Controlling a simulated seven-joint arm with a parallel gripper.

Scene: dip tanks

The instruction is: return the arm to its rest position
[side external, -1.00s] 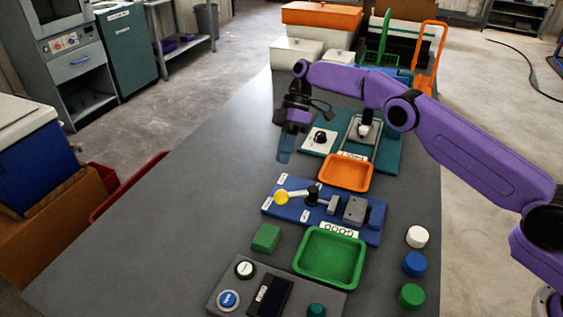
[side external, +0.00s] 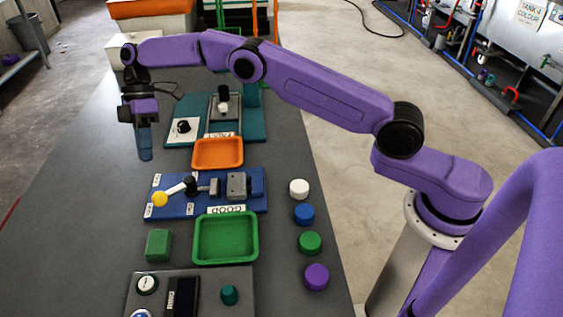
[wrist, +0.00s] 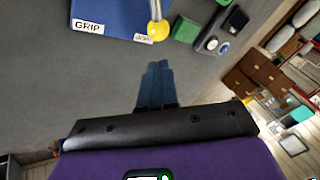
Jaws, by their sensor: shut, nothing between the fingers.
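My gripper (side external: 145,157) is shut and empty. In the side external view it hangs over the left part of the grey table (side external: 82,215), to the left of the orange tray (side external: 218,166), with its fingers pointing down. In the wrist view its blue-grey fingers (wrist: 157,72) lie together with nothing between them. The purple arm stretches across above the back of the table from the right.
A blue fixture (side external: 180,208) carries a yellow-knobbed lever (side external: 160,199). Near it are a green tray (side external: 226,262), a green block (side external: 158,245) and a teal station (side external: 255,120). Coloured caps line the right edge, including a purple one (side external: 316,277). The left tabletop is clear.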

